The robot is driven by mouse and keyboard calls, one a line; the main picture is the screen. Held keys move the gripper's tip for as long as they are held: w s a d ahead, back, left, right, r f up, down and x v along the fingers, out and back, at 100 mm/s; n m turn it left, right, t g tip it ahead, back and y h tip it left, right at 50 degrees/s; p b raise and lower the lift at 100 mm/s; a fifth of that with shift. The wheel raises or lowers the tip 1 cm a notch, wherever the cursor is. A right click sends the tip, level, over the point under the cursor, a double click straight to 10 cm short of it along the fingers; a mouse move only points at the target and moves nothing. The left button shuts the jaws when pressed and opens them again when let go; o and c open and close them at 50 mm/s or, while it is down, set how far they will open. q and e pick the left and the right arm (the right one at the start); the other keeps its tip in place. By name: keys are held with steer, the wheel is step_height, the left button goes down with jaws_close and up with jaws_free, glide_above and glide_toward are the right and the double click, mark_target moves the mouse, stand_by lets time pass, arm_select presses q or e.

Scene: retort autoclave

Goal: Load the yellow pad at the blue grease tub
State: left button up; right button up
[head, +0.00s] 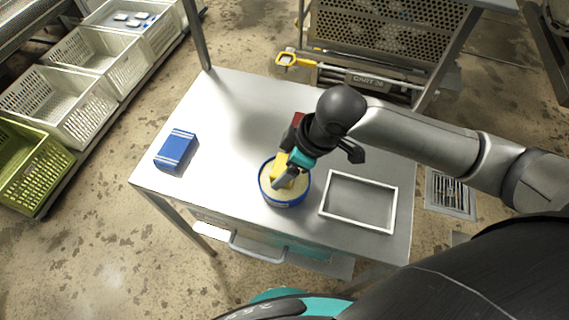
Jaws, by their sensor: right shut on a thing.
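The blue grease tub (284,200) stands open on the metal table, with pale grease inside its rim. My right gripper (284,180) reaches down over the tub from the upper right and is shut on the yellow pad (279,166). The pad's lower part is at or in the tub's opening; I cannot tell how deep it sits in the grease. The fingers and wrist hide part of the pad and the tub's far rim. My left gripper is not in view.
The steel table (232,110) has free room at its back and left. A blue box with white stripes (176,150) lies at left. An empty framed tray (358,201) is close right of the tub. A red thing (298,119) is partly hidden behind my wrist. Crates (62,104) stand at far left.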

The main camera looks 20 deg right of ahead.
mark_target(284, 166)
steer(key=shift+f, duration=0.45)
stand_by(0.5)
steer(key=shift+s+f+p, duration=0.1)
steer(key=shift+f+p, duration=0.05)
steer(key=shift+p, duration=0.2)
stand_by(2.1)
step_height(284, 166, up, 7)
steer(key=p, duration=0.9)
stand_by(0.9)
steer(key=shift+w+r, duration=0.25)
steer(key=shift+w, duration=0.15)
steer(key=w+d+r+m+t+h+b, duration=0.1)
steer(key=w+d+r+m+h+b, duration=0.1)
steer(key=r+m+b, duration=0.3)
steer(key=w+d+r+m+h+b, duration=0.1)
steer(key=w+d+r+m+b, duration=0.2)
steer(key=w+r+m+b, duration=0.1)
step_height(284, 166, up, 3)
steer(key=shift+d+f+m+t+h+b, duration=0.25)
steer(key=shift+m+t+h+b, duration=0.15)
steer(key=shift+m+b, duration=0.55)
